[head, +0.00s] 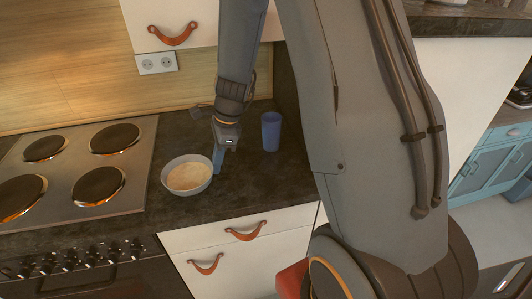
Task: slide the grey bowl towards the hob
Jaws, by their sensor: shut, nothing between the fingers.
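The grey bowl (187,174) stands upright on the dark worktop, just right of the hob (75,168), with a narrow strip of worktop between them. Its inside looks pale tan. My gripper (218,164) reaches down from above at the bowl's right side, with its shut fingers close to the rim. I cannot tell if the fingers touch the bowl. Nothing is held.
A blue cup (271,132) stands on the worktop right of my gripper. The wall behind has a socket (156,63), with a white cupboard with a leather pull (173,34) above. Drawers with leather pulls (246,232) lie below the worktop's front edge.

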